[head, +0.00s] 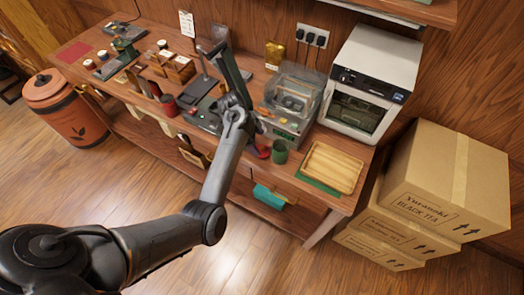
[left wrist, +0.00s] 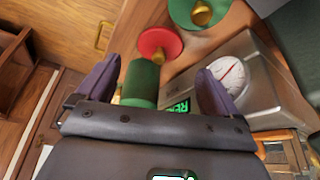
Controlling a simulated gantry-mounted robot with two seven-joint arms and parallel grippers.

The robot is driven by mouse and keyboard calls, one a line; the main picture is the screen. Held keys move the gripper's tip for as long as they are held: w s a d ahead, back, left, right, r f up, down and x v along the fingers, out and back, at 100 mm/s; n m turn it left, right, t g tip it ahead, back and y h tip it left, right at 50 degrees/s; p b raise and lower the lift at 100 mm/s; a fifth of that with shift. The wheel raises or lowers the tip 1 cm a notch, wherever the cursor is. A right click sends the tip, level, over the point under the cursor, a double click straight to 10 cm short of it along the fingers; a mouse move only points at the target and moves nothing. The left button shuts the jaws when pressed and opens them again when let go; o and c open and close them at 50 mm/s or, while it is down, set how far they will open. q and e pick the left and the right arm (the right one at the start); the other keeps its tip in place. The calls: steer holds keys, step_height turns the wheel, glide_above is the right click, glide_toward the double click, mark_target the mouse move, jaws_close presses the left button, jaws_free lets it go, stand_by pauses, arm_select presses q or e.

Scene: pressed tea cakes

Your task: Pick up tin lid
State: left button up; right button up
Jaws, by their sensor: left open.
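My left gripper (left wrist: 158,66) is open in the left wrist view, its two dark fingers spread with nothing held. A green cylindrical tin (left wrist: 138,82) shows between and beyond the fingers; I cannot tell if they touch it. A red round lid (left wrist: 153,48) with a gold knob lies just past the tin. A green round lid (left wrist: 190,22) with a gold knob lies farther up, cut by the frame edge. In the head view, the green tin (head: 279,152) and part of the red lid (head: 262,151) show beside my left arm, which hides what is behind it. My right gripper is out of view.
A metal device with a white dial (left wrist: 231,74) stands close to my right-hand finger. In the head view, a wooden tray (head: 333,167) lies right of the tin, and a white oven (head: 372,78) stands behind it. Cartons (head: 445,180) are stacked at the right.

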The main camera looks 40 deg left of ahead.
mark_target(261, 147)
arm_select(q)
steer(key=shift+b+x, duration=0.3)
steer(key=shift+x, duration=2.1)
steer(key=shift+s+a, duration=0.1)
steer(key=shift+s, duration=0.05)
steer(key=c, duration=1.1)
